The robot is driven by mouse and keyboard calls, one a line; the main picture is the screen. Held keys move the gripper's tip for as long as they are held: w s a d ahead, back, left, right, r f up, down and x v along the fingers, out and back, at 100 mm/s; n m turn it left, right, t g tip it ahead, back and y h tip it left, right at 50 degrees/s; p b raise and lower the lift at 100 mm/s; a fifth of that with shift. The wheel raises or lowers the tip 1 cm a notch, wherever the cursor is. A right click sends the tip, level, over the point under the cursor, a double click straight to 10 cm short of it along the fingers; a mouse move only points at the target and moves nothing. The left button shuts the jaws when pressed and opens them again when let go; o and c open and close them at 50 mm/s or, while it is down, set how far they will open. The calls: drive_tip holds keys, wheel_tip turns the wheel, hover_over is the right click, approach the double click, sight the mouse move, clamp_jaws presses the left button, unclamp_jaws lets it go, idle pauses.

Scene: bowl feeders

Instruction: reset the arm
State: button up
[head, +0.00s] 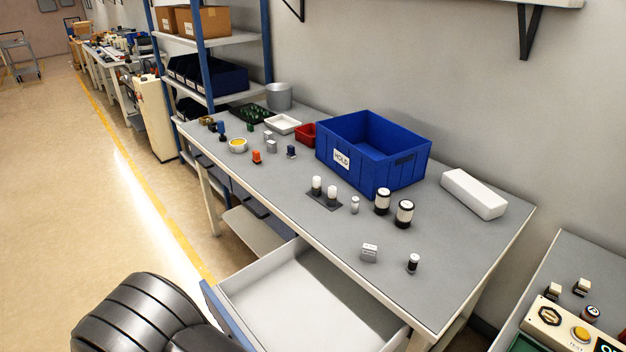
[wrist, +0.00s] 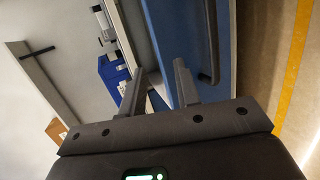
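My gripper (wrist: 157,78) shows in the wrist view with its two grey fingers apart and nothing between them. A blue drawer front (wrist: 178,35) with a dark bar handle (wrist: 213,45) lies beyond the fingers; the right finger overlaps the blue panel in the picture. I cannot tell whether they touch. In the head view the white drawer (head: 310,300) is pulled out under the workbench. A dark ribbed part of my arm fills the lower left there; the gripper itself is hidden.
The grey workbench (head: 300,215) carries a blue HOLD bin (head: 345,160), a white block (head: 473,194), black-and-white cylinders (head: 404,214) and several small parts. Shelving (head: 215,98) stands behind left. A second bench (head: 585,265) is at right.

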drive_tip(key=w+d+r+m+g+y, duration=0.2)
drive_tip(key=w+d+r+g+y, duration=0.15)
drive_tip(key=d+r, duration=0.7)
drive_tip(key=w+d+r+m+g+y, duration=0.2)
drive_tip(key=w+d+r+g, duration=0.15)
drive_tip(key=d+r, duration=0.65)
drive_tip(key=s+d+r+m+t+y, duration=0.1)
drive_tip(key=s+d+r, duration=0.3)
drive_tip(key=d, duration=0.6)
drive_tip(key=s+d+r+m+t+y, duration=0.2)
drive_tip(key=s+d+r+t+y, duration=0.2)
drive_tip(key=s+d, duration=0.3)
drive_tip(key=d, duration=0.4)
drive_tip(key=shift+r+y, duration=0.35)
